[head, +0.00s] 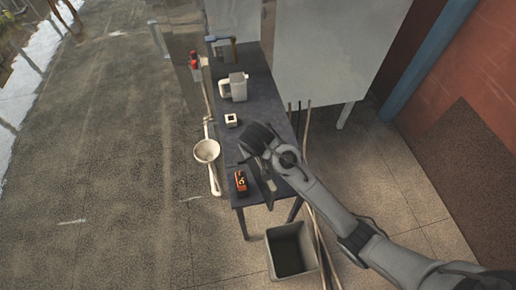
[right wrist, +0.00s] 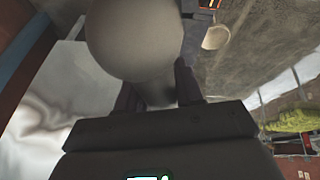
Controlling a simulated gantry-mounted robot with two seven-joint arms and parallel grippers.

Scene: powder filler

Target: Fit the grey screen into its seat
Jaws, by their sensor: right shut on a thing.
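My right gripper (right wrist: 158,88) is shut on the narrow end of a round grey piece, which I take to be the grey screen (right wrist: 135,40). Its broad smooth face fills the upper middle of the right wrist view. In the head view my right arm reaches in from the right over the near part of the dark table, and the gripper's fingers and the screen are hard to make out there. A pale round bowl (head: 207,150) on a stand is at the table's left edge; whether it is the seat I cannot tell. The bowl also shows in the right wrist view (right wrist: 215,37), apart from the screen. My left gripper is not in view.
On the dark table (head: 258,92) stand a grey jug (head: 234,87), a small white block (head: 231,120) and an orange-and-black device (head: 241,183). A grey bin (head: 291,250) stands on the floor at the near end. Thin poles lean by the table's right side. The floor to the left is clear.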

